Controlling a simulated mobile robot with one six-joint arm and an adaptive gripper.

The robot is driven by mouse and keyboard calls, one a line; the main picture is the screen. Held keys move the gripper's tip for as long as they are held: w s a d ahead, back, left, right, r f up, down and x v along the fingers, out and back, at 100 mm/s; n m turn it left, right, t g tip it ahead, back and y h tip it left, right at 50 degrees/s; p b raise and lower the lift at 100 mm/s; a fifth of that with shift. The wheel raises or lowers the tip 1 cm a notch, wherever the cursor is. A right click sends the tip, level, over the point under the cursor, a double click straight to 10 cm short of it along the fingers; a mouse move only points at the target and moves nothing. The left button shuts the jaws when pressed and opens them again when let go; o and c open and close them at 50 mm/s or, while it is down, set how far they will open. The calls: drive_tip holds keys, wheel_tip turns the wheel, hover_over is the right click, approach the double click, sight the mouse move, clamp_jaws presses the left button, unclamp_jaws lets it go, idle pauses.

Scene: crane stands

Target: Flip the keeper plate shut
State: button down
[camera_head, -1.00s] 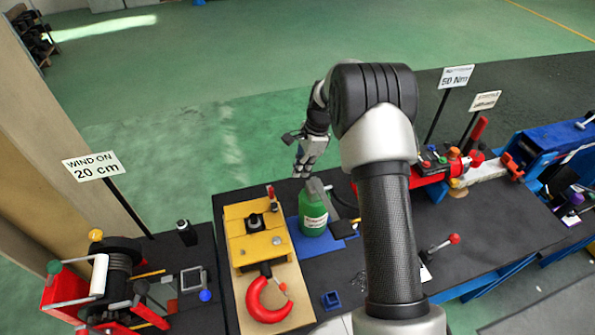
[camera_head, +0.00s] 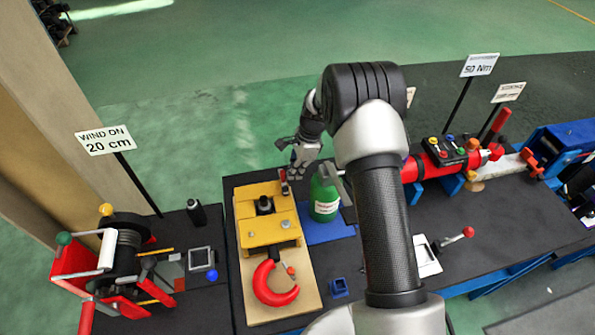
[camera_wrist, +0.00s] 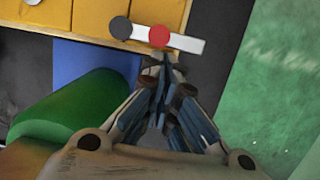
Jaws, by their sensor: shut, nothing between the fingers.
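The yellow block (camera_head: 275,228) lies on a wooden board, with a dark round stub on top and a red hook (camera_head: 277,293) at its near end. At its far edge is a small pale bar with a red end (camera_head: 284,186), which looks like the keeper plate. In the wrist view, the pale bar (camera_wrist: 188,41) carries a dark disc and a red disc and lies along the yellow block's edge. My gripper (camera_head: 290,174) is shut and empty, its tips (camera_wrist: 163,62) close beside the bar near the red disc. I cannot tell whether they touch.
A green bottle (camera_head: 325,197) stands on a blue mat (camera_head: 325,235) close beside my gripper. A winch (camera_head: 120,265) is at left and a red cylinder (camera_head: 432,162) at right. Green floor lies open beyond the bench.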

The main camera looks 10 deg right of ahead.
drive_tip(key=shift+w+a+n, duration=0.3)
drive_tip(key=shift+a+n, duration=0.05)
drive_tip(key=shift+n, duration=0.45)
drive_tip(key=a+n, duration=0.1)
drive_tip(key=n, duration=0.2)
drive_tip(key=a+n+g, duration=0.1)
drive_tip(key=a+n, duration=0.1)
drive_tip(key=w+a+n+g+h, duration=0.1)
drive_tip(key=n, duration=0.2)
drive_tip(key=shift+a+n, duration=0.3)
drive_tip(key=n, duration=0.1)
drive_tip(key=a+n, duration=0.1)
drive_tip(key=shift+s+a+n+g+h, duration=0.2)
drive_tip(key=shift+n+g+h, duration=0.1)
drive_tip(key=shift+n, duration=0.1)
drive_tip(key=n, duration=0.1)
drive_tip(key=a+n, duration=0.1)
drive_tip(key=shift+s+a+n+h, duration=0.15)
drive_tip(key=shift+s+n+h, duration=0.15)
drive_tip(key=shift+s, duration=0.1)
drive_tip(key=shift+s+a+n+h+p, duration=0.2)
drive_tip(key=shift+s+a+n, duration=0.25)
drive_tip(key=shift+n, duration=0.6)
drive_tip(key=shift+s+a+n+h+p, duration=0.1)
drive_tip(key=shift+s+a+n+h, duration=0.25)
drive_tip(key=shift+n, duration=0.7)
